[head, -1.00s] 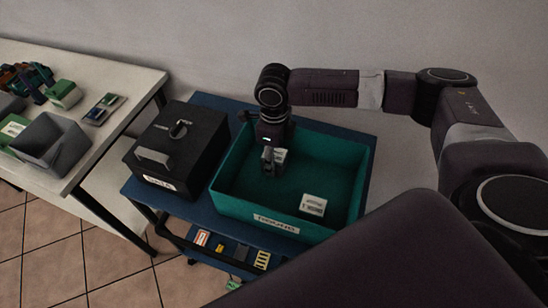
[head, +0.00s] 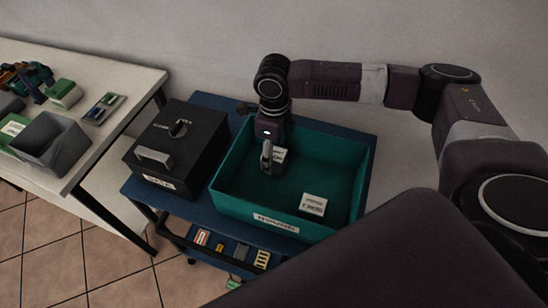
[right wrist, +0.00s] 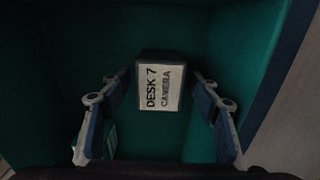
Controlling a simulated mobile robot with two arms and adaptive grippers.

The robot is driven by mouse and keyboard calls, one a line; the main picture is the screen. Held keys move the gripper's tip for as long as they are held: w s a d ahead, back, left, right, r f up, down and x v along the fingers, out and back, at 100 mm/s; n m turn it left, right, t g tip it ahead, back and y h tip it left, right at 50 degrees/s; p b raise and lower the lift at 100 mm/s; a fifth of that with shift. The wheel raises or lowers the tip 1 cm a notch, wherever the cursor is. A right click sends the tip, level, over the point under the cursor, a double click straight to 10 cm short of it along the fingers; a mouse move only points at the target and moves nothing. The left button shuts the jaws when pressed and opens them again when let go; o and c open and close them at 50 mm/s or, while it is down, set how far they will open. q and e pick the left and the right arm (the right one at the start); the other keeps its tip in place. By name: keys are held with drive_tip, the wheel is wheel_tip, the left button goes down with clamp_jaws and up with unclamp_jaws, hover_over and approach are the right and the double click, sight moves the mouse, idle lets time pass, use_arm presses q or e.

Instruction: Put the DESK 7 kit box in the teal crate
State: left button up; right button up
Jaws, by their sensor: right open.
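The DESK 7 kit box (right wrist: 160,88), dark with a white label reading "DESK 7 CAMERA", is inside the teal crate (head: 228,196). In the head view its pale label (head: 279,155) shows beside my right gripper (head: 267,158), which reaches down into the crate. In the right wrist view my right gripper (right wrist: 158,115) is open. Its two fingers stand apart on either side of the box, with gaps between them and the label. The head view partly hides the box behind the gripper. My left gripper is not in view.
Another white-labelled box (head: 313,204) lies in the crate. A black lidded box (head: 190,135) stands left of the crate on the blue cart (head: 205,222), with small items on its lower shelf. A white table (head: 125,85) with a grey bin (head: 50,142) is at left.

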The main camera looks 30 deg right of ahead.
sight(274, 153)
wheel_tip(274, 153, up, 10)
drive_tip(key=shift+r, duration=0.1)
idle(0.6)
